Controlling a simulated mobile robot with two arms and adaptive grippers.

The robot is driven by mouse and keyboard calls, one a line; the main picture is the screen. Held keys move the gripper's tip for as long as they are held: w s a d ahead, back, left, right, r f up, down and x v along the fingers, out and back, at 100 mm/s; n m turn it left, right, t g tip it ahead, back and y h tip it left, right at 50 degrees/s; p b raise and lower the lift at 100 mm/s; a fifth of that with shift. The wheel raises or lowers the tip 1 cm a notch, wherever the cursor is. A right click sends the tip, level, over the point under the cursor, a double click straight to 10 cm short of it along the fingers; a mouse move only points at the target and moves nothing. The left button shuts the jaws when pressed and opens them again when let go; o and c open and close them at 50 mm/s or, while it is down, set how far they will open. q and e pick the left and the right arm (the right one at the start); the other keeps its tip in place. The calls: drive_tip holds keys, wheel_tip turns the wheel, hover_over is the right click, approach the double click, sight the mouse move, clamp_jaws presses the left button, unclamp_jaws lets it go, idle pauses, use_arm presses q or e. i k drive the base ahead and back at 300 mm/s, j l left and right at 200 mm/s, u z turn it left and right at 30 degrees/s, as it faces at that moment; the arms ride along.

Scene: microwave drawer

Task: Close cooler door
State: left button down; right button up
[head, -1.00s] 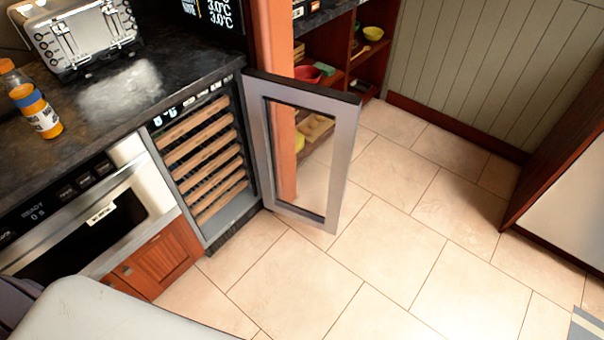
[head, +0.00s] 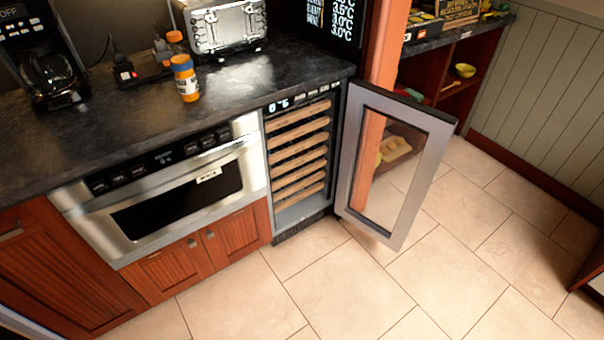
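The cooler (head: 300,160) is a narrow under-counter unit with several wooden-fronted racks, right of the microwave drawer. Its door (head: 345,172) has a grey metal frame around a glass pane. The door is hinged on the cooler's right side and stands wide open, sticking out over the floor to the right. The cooler's front is uncovered. Neither of my grippers shows in the head view.
The microwave drawer (head: 180,190) is shut, with wooden cabinet doors below it. Tiled floor (head: 440,270) in front is clear.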

sight(440, 126)
drive_tip(key=l+u, duration=0.15)
drive_tip(key=u, duration=0.25)
drive_tip(key=i+l+u, duration=0.15)
drive_tip(key=u, duration=0.3)
drive_tip(key=l+u, duration=0.15)
drive_tip(key=u, duration=0.25)
drive_tip(key=l+u, duration=0.15)
drive_tip(key=u, duration=0.25)
drive_tip(key=l+u, duration=0.2)
drive_tip(key=u, duration=0.25)
drive_tip(key=k+l, duration=0.15)
drive_tip(key=l, duration=0.4)
drive_tip(key=k+l, duration=0.1)
drive_tip(key=l, duration=0.45)
drive_tip(key=k+l, duration=0.15)
drive_tip(key=l, duration=0.4)
drive_tip(key=k+l, duration=0.15)
drive_tip(key=l, duration=0.45)
drive_tip(key=k+l, duration=0.15)
drive_tip(key=l, duration=0.4)
drive_tip(key=k+l, duration=0.1)
drive_tip(key=l, duration=0.45)
drive_tip(key=k+l, duration=0.15)
drive_tip(key=l, duration=0.4)
drive_tip(key=k+l, duration=0.15)
drive_tip(key=l, duration=0.4)
